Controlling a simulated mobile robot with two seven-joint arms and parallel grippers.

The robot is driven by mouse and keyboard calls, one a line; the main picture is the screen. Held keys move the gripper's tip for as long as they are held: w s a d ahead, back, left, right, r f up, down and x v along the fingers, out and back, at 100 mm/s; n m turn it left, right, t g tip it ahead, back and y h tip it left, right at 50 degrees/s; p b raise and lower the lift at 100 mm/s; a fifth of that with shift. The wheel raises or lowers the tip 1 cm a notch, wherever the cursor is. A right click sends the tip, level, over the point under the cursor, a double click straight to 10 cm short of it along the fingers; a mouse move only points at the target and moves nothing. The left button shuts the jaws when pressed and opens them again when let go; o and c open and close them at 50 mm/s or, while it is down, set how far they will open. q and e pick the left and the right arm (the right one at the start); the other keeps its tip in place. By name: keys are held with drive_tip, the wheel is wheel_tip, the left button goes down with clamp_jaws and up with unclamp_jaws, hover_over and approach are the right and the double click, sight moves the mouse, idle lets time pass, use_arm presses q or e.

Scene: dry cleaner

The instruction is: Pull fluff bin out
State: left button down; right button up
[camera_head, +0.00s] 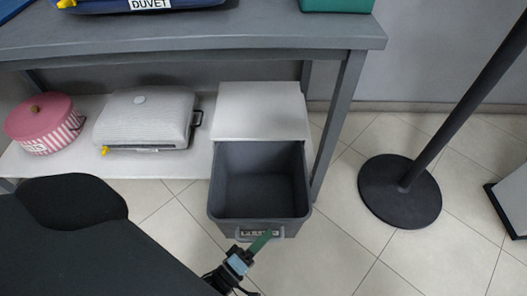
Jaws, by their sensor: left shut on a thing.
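The fluff bin (222,205) is a dark grey, open-topped box, and it looks empty inside. It stands out in front of a white cover (261,111) under the table. On its front are a small label, too small to read, and a light grey handle (279,232). My left gripper (261,242) is at the front of the bin, shut on the handle. Its fingers hide part of the handle and label. My right gripper is not in view.
The grey table (190,40) has a leg (338,120) just right of the bin. A pink striped box (42,125) and a light grey case (147,117) sit on the low white shelf. A black round stand base (399,190) is at right. Tiled floor before the bin is clear.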

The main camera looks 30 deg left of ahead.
use_arm(q)
drive_tip(key=c, duration=1.6)
unclamp_jaws()
drive_tip(key=shift+a, duration=0.1)
drive_tip(key=shift+o, duration=0.5)
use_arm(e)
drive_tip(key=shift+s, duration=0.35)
use_arm(q)
drive_tip(key=shift+s, duration=0.1)
drive_tip(key=v, duration=0.7)
drive_tip(key=shift+s+p, duration=0.35)
drive_tip(key=shift+p, duration=0.05)
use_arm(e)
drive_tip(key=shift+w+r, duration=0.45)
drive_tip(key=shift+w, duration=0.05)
use_arm(q)
drive_tip(key=shift+f, duration=0.1)
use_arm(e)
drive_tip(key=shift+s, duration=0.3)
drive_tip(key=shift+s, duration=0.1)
